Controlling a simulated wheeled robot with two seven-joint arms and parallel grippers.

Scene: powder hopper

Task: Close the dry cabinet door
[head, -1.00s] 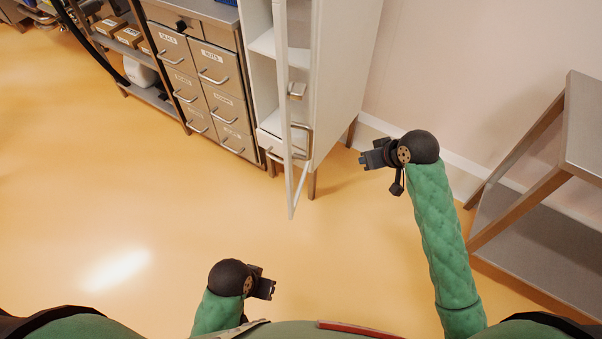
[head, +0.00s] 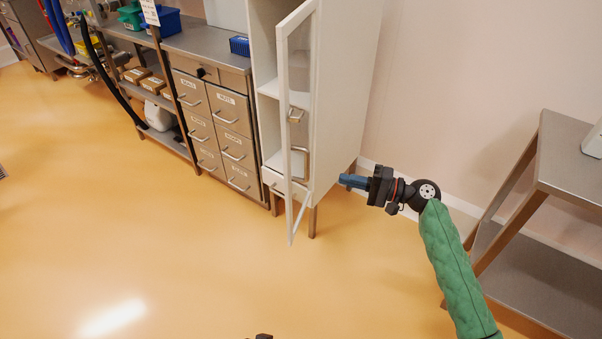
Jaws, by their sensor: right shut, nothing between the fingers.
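The dry cabinet (head: 345,95) is a tall white cabinet against the wall. Its framed glass door (head: 284,130) stands open, swung out toward me, with a handle (head: 299,165) on it. Shelves and a drawer show inside, partly behind the door. My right gripper (head: 345,181) is shut and empty. In the picture it is to the right of the door, near the cabinet's lower front corner, with a gap between it and the door. Only a small dark tip of my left gripper (head: 264,337) shows at the bottom edge; its fingers cannot be made out.
A steel drawer unit (head: 215,120) stands left of the cabinet, with blue bins (head: 163,22) on top. A steel table (head: 575,150) stands at the right, close to my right arm. The yellow floor (head: 180,250) in front of the cabinet is clear.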

